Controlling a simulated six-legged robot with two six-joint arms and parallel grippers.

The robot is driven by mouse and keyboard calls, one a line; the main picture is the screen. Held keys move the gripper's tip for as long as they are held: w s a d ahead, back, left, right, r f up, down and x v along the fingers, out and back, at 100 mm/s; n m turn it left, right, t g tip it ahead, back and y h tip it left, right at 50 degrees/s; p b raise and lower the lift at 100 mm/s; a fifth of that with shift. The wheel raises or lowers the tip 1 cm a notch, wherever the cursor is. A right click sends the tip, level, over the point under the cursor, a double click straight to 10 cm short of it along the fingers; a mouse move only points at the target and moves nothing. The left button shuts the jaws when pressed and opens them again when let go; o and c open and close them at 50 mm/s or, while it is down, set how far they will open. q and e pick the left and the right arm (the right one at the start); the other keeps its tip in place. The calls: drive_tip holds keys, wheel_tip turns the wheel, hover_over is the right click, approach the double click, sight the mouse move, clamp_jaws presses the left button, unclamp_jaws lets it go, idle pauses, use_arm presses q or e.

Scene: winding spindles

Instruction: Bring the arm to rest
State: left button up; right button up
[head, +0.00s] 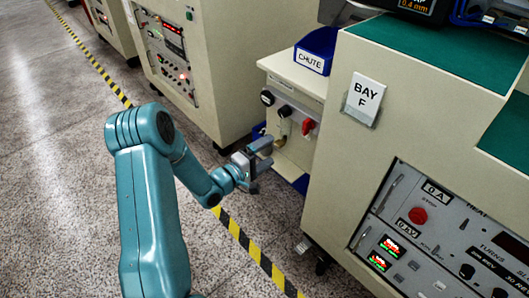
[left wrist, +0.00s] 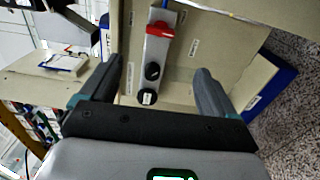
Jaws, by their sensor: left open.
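My left gripper (head: 266,155) is open and empty, in front of the small cream cabinet (head: 290,78) between the two larger machines. The gripper's two dark fingers (left wrist: 159,68) stand apart in the left wrist view, with a narrow control strip visible between them. That strip carries a red handle (left wrist: 159,29) and dark round knobs (left wrist: 152,71). The red handle (head: 308,126) also shows in the head view, to the right of the gripper. I cannot tell the exact gap between fingers and cabinet. My right gripper is in neither view.
A blue bin labelled CHUTE (head: 318,48) sits on the small cabinet. The Bay F machine (head: 370,150) stands close on the right, with another cream machine (head: 236,60) behind. Yellow-black floor tape (head: 252,249) runs below the arm. The speckled floor (head: 50,150) at left is clear.

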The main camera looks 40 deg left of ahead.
use_arm(q)
drive_tip(key=shift+s, duration=0.2)
idle(0.4)
drive_tip(key=w+d+f+m+g+h, duration=0.1)
drive_tip(key=w+d+h, duration=0.1)
drive_tip(key=d, duration=0.6)
drive_tip(key=w+d+f+m+g+h, duration=0.1)
drive_tip(key=w+d+h, duration=0.1)
drive_tip(key=d, duration=0.6)
drive_tip(key=s+d+f+m+g, duration=0.2)
drive_tip(key=s+d+f+g, duration=0.2)
drive_tip(key=d+f, duration=0.55)
drive_tip(key=s+d+f+m+g, duration=0.1)
drive_tip(key=s+f+m+g, duration=0.25)
drive_tip(key=s, duration=0.35)
drive_tip(key=s+d+f+m+g+y, duration=0.1)
drive_tip(key=s+d+f+m+g, duration=0.2)
drive_tip(key=s, duration=0.4)
drive_tip(key=s+f+m+g, duration=0.4)
drive_tip(key=s+g, duration=0.1)
drive_tip(key=s, duration=0.2)
wheel_tip(320, 180, up, 19)
drive_tip(key=p, duration=1.8)
drive_tip(key=shift+w+d+m+p, duration=0.2)
drive_tip(key=shift+m+p, duration=0.1)
drive_tip(key=shift+m, duration=0.15)
